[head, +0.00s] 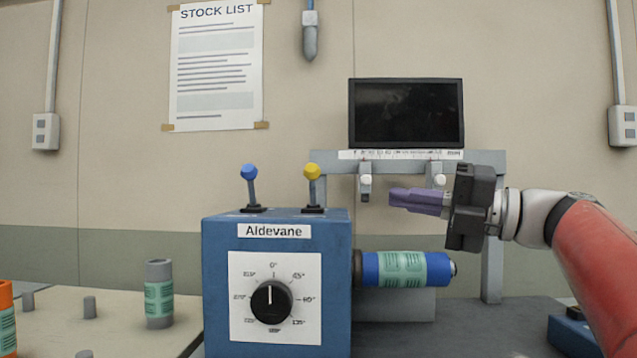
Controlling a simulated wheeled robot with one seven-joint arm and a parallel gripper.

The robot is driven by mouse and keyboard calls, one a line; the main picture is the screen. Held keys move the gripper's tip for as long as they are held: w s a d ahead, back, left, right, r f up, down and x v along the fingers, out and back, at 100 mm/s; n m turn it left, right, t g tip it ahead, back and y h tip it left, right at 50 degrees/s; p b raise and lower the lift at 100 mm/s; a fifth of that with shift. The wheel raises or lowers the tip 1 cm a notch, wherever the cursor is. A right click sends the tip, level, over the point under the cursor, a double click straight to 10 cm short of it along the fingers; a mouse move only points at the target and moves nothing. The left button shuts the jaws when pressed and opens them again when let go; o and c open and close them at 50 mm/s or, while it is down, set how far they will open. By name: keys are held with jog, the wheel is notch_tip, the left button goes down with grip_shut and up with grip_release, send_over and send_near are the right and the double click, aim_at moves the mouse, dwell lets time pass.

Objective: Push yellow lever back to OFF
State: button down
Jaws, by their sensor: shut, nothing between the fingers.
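The yellow lever (312,181) stands on top of the blue Aldevane machine box (221,280), at its right side. Its shaft looks about upright, and I see no OFF mark. A blue-knobbed lever (250,187) stands to its left and tilts slightly. My gripper (392,197) has purple fingers, pressed together and empty. It points left from the right side, at about the height of the yellow lever's lower shaft, with a clear gap to the lever in the picture. I cannot tell how far apart they are in depth.
A grey frame (491,265) with small clamps stands behind, under a dark screen (406,113). A blue roll with a green label (407,269) sticks out right of the box. A grey spool (159,293) stands on the left table. A black dial (272,302) is on the box front.

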jog(key=p, duration=0.1)
send_near(313, 186)
jog(key=s+a, duration=0.2)
jog(key=s+a+r, duration=0.1)
jog(key=a, duration=0.1)
jog(key=shift+s, duration=0.35)
jog(key=w, duration=0.1)
jog(key=w+a+p, duration=0.1)
jog(key=w+r, duration=0.1)
jog(key=shift+a+r, duration=0.1)
jog(key=shift+a, duration=0.2)
jog(key=shift+w+a+r+p, duration=0.15)
jog(key=shift+w+a+p, duration=0.05)
jog(key=shift+w+p, duration=0.15)
